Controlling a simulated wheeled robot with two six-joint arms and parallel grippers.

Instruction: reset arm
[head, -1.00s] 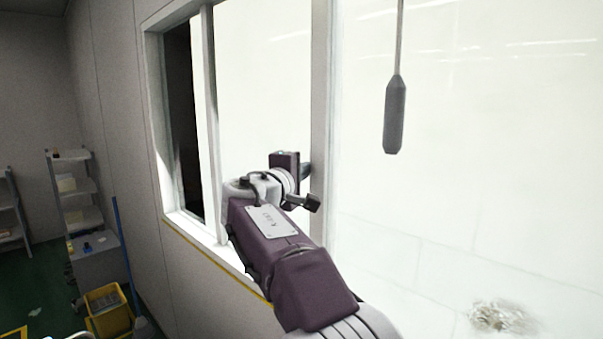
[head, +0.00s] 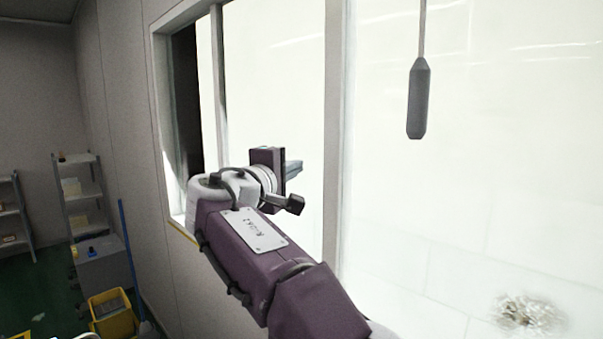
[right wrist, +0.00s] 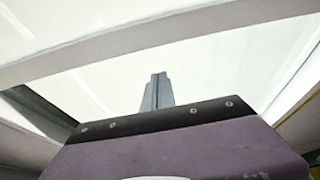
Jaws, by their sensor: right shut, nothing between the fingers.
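My right arm, with purple and grey links, comes in from the bottom of the head view. Its right gripper (head: 294,166) is raised in front of the bright window, with its fingers pointing right. In the right wrist view the two grey fingers (right wrist: 157,92) lie together, shut, with nothing between them. Beyond them are pale panes and a frame bar. My left gripper is not in either view.
A white-framed window (head: 335,120) fills the middle and right. A dark grey weight (head: 418,98) hangs on a rod at the upper right. Shelves (head: 82,195), a yellow bucket (head: 113,315) and a blue-handled mop (head: 130,255) stand at the left. Open green floor shows at the lower left.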

